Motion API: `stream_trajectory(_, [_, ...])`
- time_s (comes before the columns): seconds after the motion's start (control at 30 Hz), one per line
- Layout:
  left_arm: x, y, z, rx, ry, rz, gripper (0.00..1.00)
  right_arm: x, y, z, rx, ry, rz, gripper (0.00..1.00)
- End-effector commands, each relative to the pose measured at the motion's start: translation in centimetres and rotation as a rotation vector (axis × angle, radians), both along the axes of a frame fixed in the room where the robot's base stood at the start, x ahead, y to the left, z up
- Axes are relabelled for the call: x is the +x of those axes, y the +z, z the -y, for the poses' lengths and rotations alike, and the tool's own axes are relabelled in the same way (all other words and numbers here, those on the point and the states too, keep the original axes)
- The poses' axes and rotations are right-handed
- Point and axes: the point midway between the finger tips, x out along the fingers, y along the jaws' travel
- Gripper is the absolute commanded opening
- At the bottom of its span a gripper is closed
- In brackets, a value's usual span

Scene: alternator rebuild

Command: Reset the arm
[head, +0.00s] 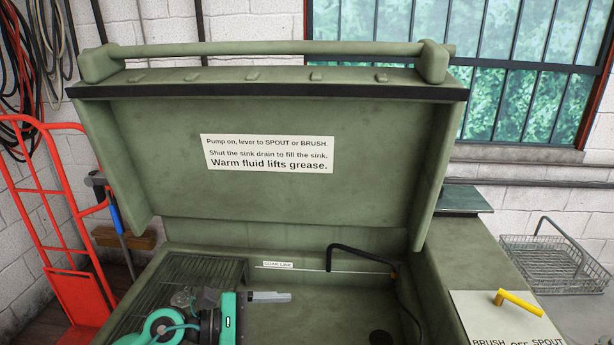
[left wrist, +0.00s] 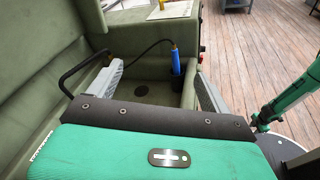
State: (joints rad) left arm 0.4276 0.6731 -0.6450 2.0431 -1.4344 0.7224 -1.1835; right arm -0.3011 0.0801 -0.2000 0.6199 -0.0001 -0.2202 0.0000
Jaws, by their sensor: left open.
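My left gripper (head: 272,297) reaches in from the lower left over the parts washer's sink (head: 330,318), to the right of the slatted rack. In the left wrist view my left gripper (left wrist: 155,88) is open, its two grey fingers wide apart with nothing between them. Beyond the fingers lie the sink floor, the dark drain (head: 381,338) and the black bent spout (head: 360,255). A blue-handled brush (left wrist: 175,60) on a black hose stands beyond the fingers in the wrist view. My right gripper is in neither view.
The green lid (head: 320,120) stands open behind the sink. The rack (head: 170,290) fills the sink's left side. A yellow lever (head: 518,302) sits on the right panel, with a wire basket (head: 555,262) beyond. A red hand truck (head: 60,210) stands at left.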

Motion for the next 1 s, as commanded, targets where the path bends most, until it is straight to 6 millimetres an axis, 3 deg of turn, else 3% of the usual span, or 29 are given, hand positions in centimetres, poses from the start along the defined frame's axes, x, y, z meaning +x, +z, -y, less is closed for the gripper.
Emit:
stream_trajectory(0.07, [-0.4,2.3,0.8,-0.213,0.075,-0.133,0.82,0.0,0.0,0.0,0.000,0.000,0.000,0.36])
stream_trajectory(0.2, [0.2,5.6,-0.1,-0.574,0.218,-0.388,0.82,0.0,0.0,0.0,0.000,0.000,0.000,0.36])
stream_trajectory(0.33, [1.3,6.9,-2.8,-0.898,0.355,-0.646,0.82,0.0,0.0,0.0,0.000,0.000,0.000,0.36])
stream_trajectory(0.43, [2.1,6.4,-5.6,-1.143,0.468,-0.855,0.82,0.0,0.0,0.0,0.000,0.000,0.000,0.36])
stream_trajectory(0.57, [2.6,3.7,-9.7,-1.451,0.626,-1.125,0.82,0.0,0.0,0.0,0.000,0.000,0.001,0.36])
stream_trajectory(0.67, [2.1,0.4,-12.7,-1.682,0.758,-1.329,0.82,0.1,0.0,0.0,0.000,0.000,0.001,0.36])
stream_trajectory(0.77, [0.5,-3.7,-15.2,-1.906,0.907,-1.524,0.82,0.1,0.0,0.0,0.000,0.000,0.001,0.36])
stream_trajectory(0.9, [-3.5,-9.9,-17.7,-2.210,1.146,-1.769,0.82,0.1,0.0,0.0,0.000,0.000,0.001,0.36])
stream_trajectory(0.93, [-4.6,-11.2,-18.0,2.262,-1.198,1.810,0.82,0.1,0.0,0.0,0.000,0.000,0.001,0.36])
stream_trajectory(1.0, [-7.3,-13.9,-18.5,2.105,-1.172,1.674,0.82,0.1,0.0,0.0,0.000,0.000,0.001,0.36])
